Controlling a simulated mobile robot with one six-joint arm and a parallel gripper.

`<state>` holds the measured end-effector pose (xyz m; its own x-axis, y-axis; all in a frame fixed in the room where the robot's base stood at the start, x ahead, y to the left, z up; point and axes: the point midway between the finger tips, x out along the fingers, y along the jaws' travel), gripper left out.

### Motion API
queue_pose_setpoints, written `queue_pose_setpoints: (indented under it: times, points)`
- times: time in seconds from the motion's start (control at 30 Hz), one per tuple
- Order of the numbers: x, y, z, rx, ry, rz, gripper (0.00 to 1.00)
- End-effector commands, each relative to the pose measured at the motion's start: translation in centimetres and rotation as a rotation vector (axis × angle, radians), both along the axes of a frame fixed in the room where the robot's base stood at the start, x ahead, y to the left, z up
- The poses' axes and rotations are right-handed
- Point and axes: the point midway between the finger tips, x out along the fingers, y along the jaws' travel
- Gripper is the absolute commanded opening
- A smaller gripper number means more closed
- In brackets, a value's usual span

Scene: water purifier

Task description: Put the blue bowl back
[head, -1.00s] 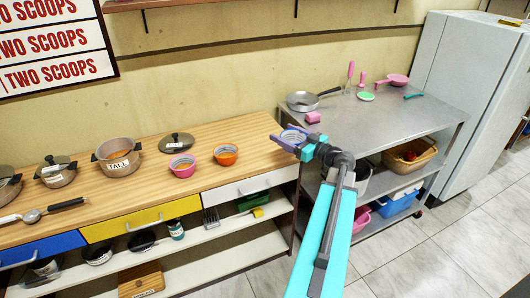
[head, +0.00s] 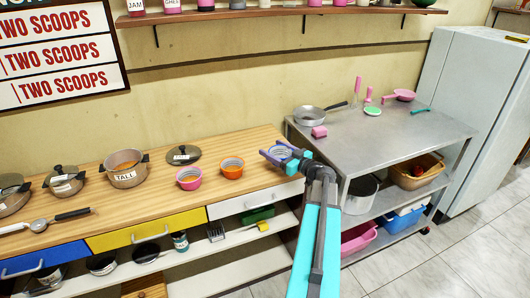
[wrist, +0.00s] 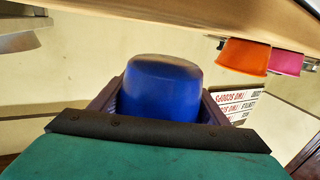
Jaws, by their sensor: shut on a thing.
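The blue bowl (head: 279,153) is held in my gripper (head: 285,156) over the right end of the wooden counter (head: 140,195), to the right of the orange bowl (head: 232,168). In the wrist view the blue bowl (wrist: 162,90) sits between both fingers, and my gripper (wrist: 160,105) is shut on it. That view appears upside down, with the counter edge along its top. In the head view the bowl looks slightly above the counter, though the exact gap is hard to tell.
A pink bowl (head: 189,178) stands left of the orange bowl, with a pot lid (head: 183,154) behind. Several pots stand farther left. Bare counter lies right of the orange bowl.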

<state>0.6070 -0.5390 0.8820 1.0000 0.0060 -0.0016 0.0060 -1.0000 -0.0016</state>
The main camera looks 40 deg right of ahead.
Motion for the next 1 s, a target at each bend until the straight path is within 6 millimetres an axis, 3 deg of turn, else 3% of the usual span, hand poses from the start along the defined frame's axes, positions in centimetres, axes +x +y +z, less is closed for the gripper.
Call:
queue_pose_setpoints:
  times: [0.13,0.53,1.0]
  points:
    - [0.9,0.0,-0.5,0.0,0.0,0.0,0.44]
    - [1.2,0.0,-0.7,0.0,0.0,0.0,0.44]
    - [5.0,0.0,-3.3,0.0,0.001,0.0,0.44]
